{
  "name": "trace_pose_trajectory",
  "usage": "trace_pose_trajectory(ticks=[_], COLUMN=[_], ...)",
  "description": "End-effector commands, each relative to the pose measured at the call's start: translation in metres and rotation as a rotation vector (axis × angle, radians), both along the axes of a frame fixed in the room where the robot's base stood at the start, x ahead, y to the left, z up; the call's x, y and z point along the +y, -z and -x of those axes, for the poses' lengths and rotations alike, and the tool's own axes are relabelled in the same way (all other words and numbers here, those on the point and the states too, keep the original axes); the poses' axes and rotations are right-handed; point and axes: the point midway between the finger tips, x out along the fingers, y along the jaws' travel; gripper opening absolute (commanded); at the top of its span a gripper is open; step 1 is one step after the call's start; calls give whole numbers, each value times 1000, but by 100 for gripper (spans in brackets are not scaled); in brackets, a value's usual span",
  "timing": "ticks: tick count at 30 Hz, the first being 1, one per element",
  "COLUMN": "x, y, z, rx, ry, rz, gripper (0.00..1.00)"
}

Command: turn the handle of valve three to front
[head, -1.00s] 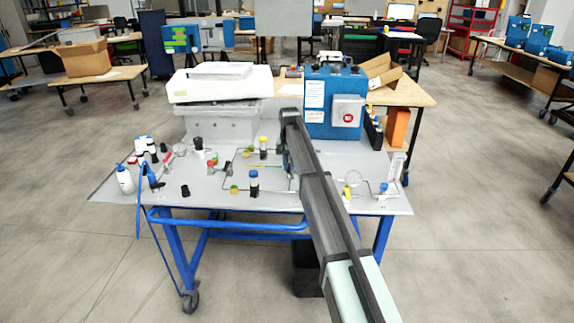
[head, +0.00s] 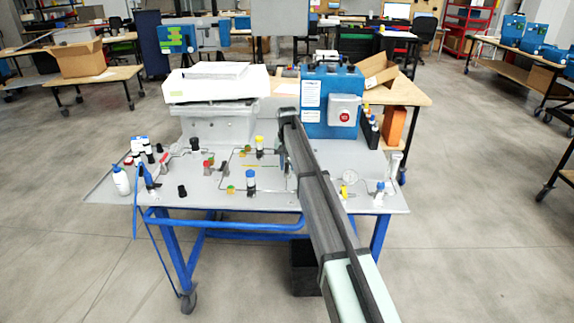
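My arm reaches from the lower right over the table, and its dark far end stands above the middle of the board. My gripper (head: 284,160) is mostly hidden behind the arm; its fingers cannot be made out. On the grey board (head: 215,203) are small valves and fittings joined by thin tubing. Red handles (head: 208,165) are left of centre. A green and orange part (head: 231,189) is nearer the front, beside a blue-topped bottle (head: 250,179). A yellow-topped bottle (head: 259,145) stands farther back. I cannot tell which is valve three or how its handle points.
A white-topped grey instrument (head: 217,122) and a blue box with a red button (head: 326,105) stand at the back. White bottles (head: 121,181) crowd the left edge.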

Motion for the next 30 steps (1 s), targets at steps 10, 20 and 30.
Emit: trace_pose_trajectory(ticks=[10, 20, 30], x=[0, 0, 0], y=[0, -33, -99], z=[0, -1, -1], rx=[0, -2, -1], ry=[1, 2, 1], rz=[0, -1, -1], gripper=[43, 43, 43])
